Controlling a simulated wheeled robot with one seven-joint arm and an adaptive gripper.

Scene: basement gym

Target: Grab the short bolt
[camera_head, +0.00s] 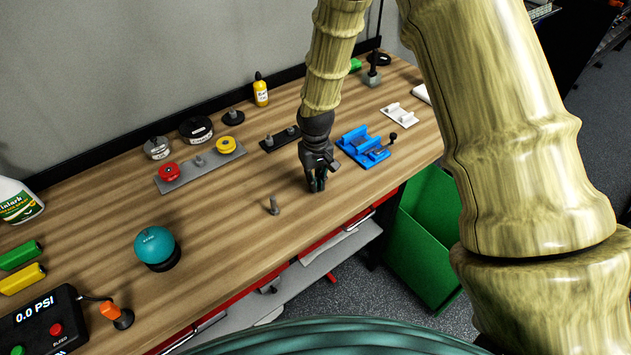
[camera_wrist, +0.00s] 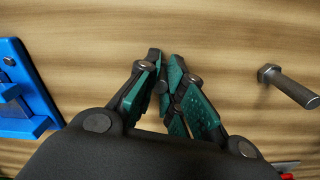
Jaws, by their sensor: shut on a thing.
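My gripper (camera_head: 317,186) is low over the wooden workbench, near its front edge. In the wrist view, its green-padded fingers (camera_wrist: 164,62) are nearly together. A narrow dark sliver shows between them, consistent with the short bolt; the fingers hide most of it, so its shape cannot be made out. Another bolt (camera_head: 274,205), grey, stands upright on the bench to the left of my gripper, apart from it. In the wrist view this bolt (camera_wrist: 290,86) is at the right.
A blue vise (camera_head: 362,146) is just right of my gripper; a grey plate with red and yellow knobs (camera_head: 200,168) lies to the left. A teal ball (camera_head: 155,245) stands farther left. The bench's front edge is close, with a green bin (camera_head: 432,240) below.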

